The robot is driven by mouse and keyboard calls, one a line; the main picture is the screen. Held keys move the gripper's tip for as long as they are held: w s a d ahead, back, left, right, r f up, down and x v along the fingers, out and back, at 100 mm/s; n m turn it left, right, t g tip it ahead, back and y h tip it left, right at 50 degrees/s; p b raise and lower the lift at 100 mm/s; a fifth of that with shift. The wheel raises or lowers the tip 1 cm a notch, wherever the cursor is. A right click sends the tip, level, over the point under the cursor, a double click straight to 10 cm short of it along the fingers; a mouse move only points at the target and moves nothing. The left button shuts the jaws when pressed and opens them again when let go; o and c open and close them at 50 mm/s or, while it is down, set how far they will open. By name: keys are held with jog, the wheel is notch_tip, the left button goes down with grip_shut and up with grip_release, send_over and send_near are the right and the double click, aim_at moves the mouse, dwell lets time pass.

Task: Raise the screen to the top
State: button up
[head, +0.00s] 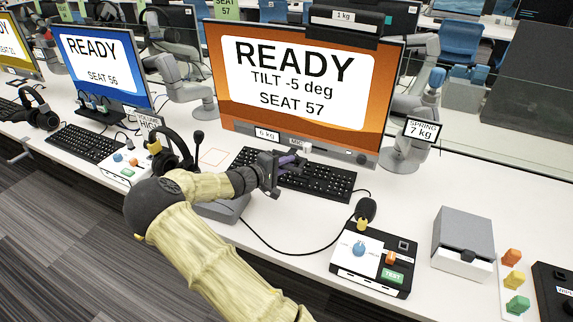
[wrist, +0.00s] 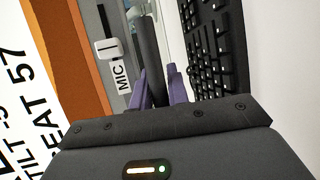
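The seat 57 screen (head: 300,75) has an orange border and reads READY, TILT -5 deg, SEAT 57. It stands on a grey jointed arm (head: 410,105) labelled SPRING 7 kg. Its lower bar (head: 330,152) carries a 6 kg label and a MIC label (wrist: 122,77) beside a white slider (wrist: 106,48). My gripper (head: 294,158) is just in front of this lower bar, above the keyboard.
The keyboard (head: 320,184) lies under my gripper. A headset on a stand (head: 170,150) is to the left. A control box with a TEST button (head: 374,262) and a grey box (head: 463,240) stand to the right. A 1 kg bar (head: 343,22) sits on the screen's top.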

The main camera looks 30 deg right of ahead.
jog(key=shift+a, duration=0.1)
grip_shut()
jog(key=p, duration=0.3)
send_near(299, 136)
jog(key=x, duration=0.4)
jog(key=shift+f, duration=0.15)
jog(key=shift+w, duration=0.1)
jog(key=shift+o, duration=0.6)
grip_release()
jog(key=o, duration=0.3)
jog(key=shift+o, duration=0.5)
jog(key=v, duration=1.7)
